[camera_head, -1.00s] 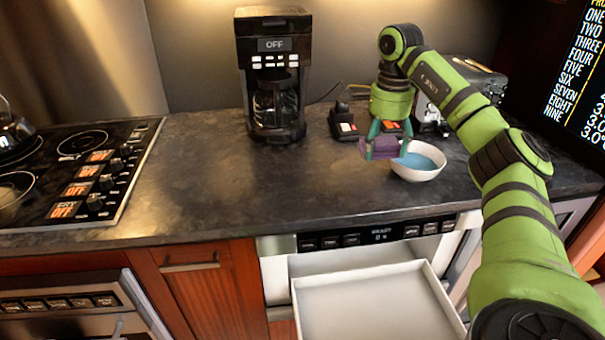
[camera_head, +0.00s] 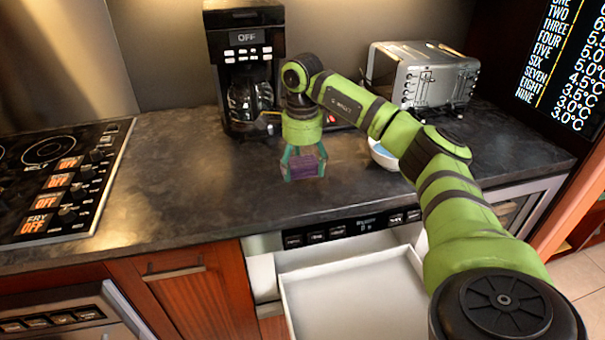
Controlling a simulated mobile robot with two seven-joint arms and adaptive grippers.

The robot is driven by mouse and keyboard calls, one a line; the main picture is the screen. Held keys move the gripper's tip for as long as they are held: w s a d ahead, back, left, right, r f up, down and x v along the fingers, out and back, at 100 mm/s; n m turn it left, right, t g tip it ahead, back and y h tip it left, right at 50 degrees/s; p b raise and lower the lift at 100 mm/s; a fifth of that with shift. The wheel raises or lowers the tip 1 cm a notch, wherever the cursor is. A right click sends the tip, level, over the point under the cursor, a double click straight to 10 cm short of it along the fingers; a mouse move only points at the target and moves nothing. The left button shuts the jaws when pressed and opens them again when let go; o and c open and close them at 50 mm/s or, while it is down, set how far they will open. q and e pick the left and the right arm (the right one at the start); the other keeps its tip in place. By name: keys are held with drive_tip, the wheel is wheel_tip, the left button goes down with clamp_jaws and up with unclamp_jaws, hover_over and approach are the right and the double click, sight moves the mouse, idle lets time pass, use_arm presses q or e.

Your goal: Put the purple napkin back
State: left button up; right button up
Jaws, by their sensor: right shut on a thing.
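The purple napkin (camera_head: 304,167) is a small folded block between the teal fingers of my right gripper (camera_head: 303,172). The right gripper points down and is shut on it, over the dark counter in front of the coffee maker. I cannot tell whether the napkin touches the counter. The white bowl with a blue inside (camera_head: 383,155) stands on the counter to the right, partly hidden by my right arm. My left gripper is not in view.
The white microwave drawer (camera_head: 350,300) is pulled open below the counter (camera_head: 190,190). A black coffee maker (camera_head: 246,60) and a silver toaster oven (camera_head: 423,75) stand at the back. A cooktop (camera_head: 60,180) is at left. The counter's left-middle part is clear.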

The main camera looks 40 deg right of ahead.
sight(303, 177)
drive_tip(key=shift+f, duration=1.7)
drive_tip(key=shift+f, duration=0.1)
drive_tip(key=o, duration=1)
wheel_tip(303, 177, up, 12)
drive_tip(key=shift+s+r, duration=0.1)
drive_tip(key=shift+r, duration=0.05)
